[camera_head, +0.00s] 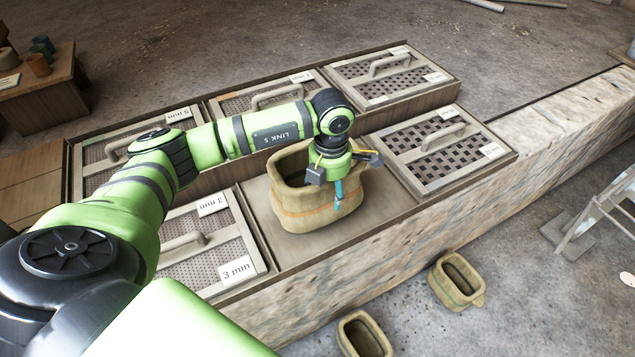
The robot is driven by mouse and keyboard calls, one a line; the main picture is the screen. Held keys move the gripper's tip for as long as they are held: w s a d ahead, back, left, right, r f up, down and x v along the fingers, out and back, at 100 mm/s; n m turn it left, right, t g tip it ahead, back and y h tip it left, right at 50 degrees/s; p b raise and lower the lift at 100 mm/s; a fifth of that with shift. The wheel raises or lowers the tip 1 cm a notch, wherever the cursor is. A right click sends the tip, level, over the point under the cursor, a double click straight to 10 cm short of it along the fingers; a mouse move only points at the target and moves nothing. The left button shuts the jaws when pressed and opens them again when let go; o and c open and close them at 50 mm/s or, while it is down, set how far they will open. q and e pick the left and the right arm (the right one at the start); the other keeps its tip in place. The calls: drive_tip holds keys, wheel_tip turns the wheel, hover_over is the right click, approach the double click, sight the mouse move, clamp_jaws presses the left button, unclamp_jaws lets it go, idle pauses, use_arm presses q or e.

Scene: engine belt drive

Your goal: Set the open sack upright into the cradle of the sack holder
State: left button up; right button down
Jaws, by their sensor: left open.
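A tan open sack (315,213) with an orange stripe stands upright on the bench, its mouth facing up. My left gripper (343,178) is open, pointing down at the right side of the sack's rim. I cannot tell whether its fingers touch the sack. Two similar open sacks stand on the floor in front of the bench, one to the right (447,291) and one at the bottom edge (350,343). I cannot make out for certain a sack holder or its cradle. My right gripper is not in view.
The long bench (350,262) holds several framed sieves with handles, such as one on the right (445,150) and one marked 3 mm (205,245). A pale metal frame (600,205) stands at the right edge. A small wooden table (45,95) with cups is at upper left.

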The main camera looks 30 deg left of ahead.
use_arm(q)
drive_tip(key=shift+s, duration=0.1)
clamp_jaws()
